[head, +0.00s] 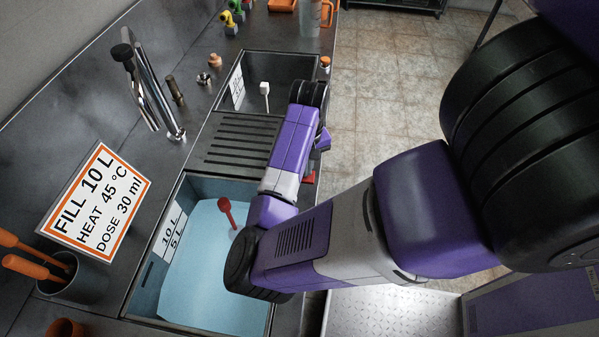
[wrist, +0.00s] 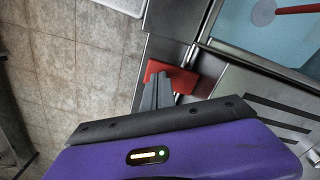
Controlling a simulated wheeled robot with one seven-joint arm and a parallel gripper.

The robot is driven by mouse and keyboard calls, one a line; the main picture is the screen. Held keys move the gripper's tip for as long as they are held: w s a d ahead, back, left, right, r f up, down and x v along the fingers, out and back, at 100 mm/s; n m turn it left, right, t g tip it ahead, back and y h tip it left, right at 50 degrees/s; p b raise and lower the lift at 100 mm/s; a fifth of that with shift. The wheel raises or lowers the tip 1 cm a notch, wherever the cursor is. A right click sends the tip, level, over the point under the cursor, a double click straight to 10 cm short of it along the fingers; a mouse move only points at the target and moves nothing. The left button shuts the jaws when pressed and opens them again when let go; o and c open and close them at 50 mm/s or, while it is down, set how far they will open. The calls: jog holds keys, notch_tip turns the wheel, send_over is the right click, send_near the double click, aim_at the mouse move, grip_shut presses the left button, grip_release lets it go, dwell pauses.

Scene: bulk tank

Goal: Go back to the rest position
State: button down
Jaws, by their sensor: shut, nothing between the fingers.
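My gripper (wrist: 157,92) is shut and empty in the wrist view, its grey fingers pointing toward a red pedal-like part (wrist: 187,78) at the counter's front edge. I cannot tell whether the fingers touch it. In the head view my arm reaches across the front of the counter, and the fingers are mostly hidden behind the wrist; a bit of the red part (head: 309,177) shows beside it.
A basin (head: 190,255) of pale blue liquid holds a red-headed stick (head: 227,211). Behind it are a ribbed drainboard (head: 235,140) and a second sink (head: 285,68). A sign (head: 97,200), a tap (head: 150,90) and a cup of orange-handled tools (head: 75,283) stand left. Tiled floor lies right.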

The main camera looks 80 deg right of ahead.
notch_tip(320, 180, up, 4)
jog(key=shift+f+p, duration=0.25)
jog(key=shift+p, duration=0.85)
jog(key=shift+f, duration=0.1)
